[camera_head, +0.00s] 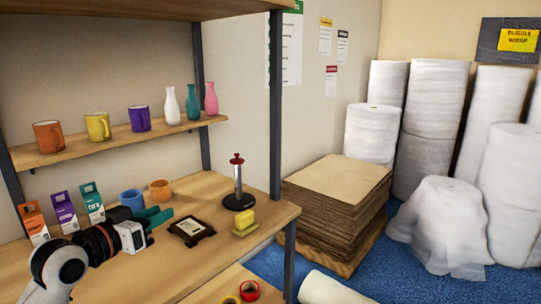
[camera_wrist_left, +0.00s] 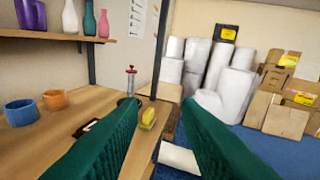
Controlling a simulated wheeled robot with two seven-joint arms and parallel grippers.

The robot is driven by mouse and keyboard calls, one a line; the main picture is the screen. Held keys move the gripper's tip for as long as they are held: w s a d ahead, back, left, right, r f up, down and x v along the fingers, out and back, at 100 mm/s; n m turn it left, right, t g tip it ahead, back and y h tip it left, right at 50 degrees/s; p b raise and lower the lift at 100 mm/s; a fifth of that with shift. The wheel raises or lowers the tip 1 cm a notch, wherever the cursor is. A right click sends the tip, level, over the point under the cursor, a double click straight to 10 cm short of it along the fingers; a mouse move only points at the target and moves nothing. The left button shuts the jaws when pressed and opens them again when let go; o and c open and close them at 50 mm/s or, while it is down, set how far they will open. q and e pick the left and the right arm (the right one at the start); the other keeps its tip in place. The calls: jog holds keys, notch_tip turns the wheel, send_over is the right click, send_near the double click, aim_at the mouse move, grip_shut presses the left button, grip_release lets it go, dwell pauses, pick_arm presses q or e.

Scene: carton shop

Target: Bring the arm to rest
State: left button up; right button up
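My left arm reaches in from the lower left of the head view, over the middle shelf board (camera_head: 130,272) of the rack. Its gripper (camera_head: 158,215) has teal fingers pointing right, near a small dark stand with a white card (camera_head: 190,230). In the left wrist view the gripper (camera_wrist_left: 162,103) has its two fingers well apart, with nothing between them. The yellow block (camera_wrist_left: 148,117) shows beyond the left finger. My right gripper is not in view.
Beyond the rack's upright (camera_head: 275,110) are stacked cardboard (camera_head: 335,215) and wrap rolls (camera_head: 430,120).

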pick_arm(q)
jog(key=s+d+f+g+y, duration=0.25)
jog(key=s+f, duration=0.35)
jog(key=f, duration=0.6)
jog(key=s+d+f+g+y, duration=0.1)
jog(key=s+f+g, duration=0.2)
jog(key=s+f, duration=0.6)
jog(key=s+f+n+g+y, duration=0.1)
jog(key=s+f+g+y, duration=0.15)
jog(key=s+f, duration=0.5)
jog(key=s+f+g+y, duration=0.1)
jog(key=s+f+g, duration=0.3)
jog(key=s, duration=0.7)
notch_tip(320, 180, down, 28)
jog(key=s, duration=0.2)
jog(key=s+a+f+g, duration=0.2)
jog(key=s+a+f, duration=0.1)
jog(key=s+f, duration=1.2)
jog(key=shift+s+f, duration=0.25)
jog(key=shift+s, duration=0.15)
